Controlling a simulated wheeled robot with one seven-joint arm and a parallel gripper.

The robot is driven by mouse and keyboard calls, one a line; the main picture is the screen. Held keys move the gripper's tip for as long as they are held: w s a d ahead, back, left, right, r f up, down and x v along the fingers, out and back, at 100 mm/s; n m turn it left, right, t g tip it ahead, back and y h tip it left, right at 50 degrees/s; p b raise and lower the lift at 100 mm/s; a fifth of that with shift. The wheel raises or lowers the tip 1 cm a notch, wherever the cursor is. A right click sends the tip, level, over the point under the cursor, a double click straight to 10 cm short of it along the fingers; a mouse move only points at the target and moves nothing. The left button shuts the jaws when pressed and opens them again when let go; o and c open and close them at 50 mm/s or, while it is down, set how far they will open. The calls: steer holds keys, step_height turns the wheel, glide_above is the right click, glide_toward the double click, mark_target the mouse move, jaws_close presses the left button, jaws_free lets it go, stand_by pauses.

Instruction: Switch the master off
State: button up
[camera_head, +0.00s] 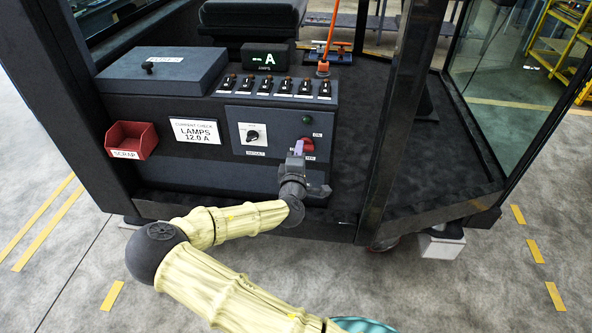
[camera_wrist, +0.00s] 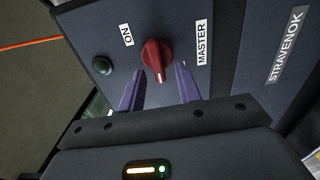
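The master switch is a red rotary knob (camera_wrist: 156,58) on a dark panel, with a MASTER label (camera_wrist: 203,43) beside it and an ON label (camera_wrist: 127,35) on the other side. In the head view the red knob (camera_head: 308,145) is partly hidden by my gripper (camera_head: 298,150). A green round lamp or button (camera_wrist: 102,65) sits near the ON label; it also shows above the knob in the head view (camera_head: 306,120). In the wrist view my gripper (camera_wrist: 159,88) is open, its two purple fingers apart on either side of the knob's near end. I cannot tell whether they touch it.
A selector knob (camera_head: 252,136) is left of the master on the same panel. A row of black switches (camera_head: 266,86) and a display reading A (camera_head: 268,58) are above. A red scrap bin (camera_head: 132,140) hangs at left. A dark cab post (camera_head: 392,130) stands right of my gripper.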

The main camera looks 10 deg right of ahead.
steer(key=p+v, duration=0.7)
steer(key=v, duration=1)
stand_by(0.5)
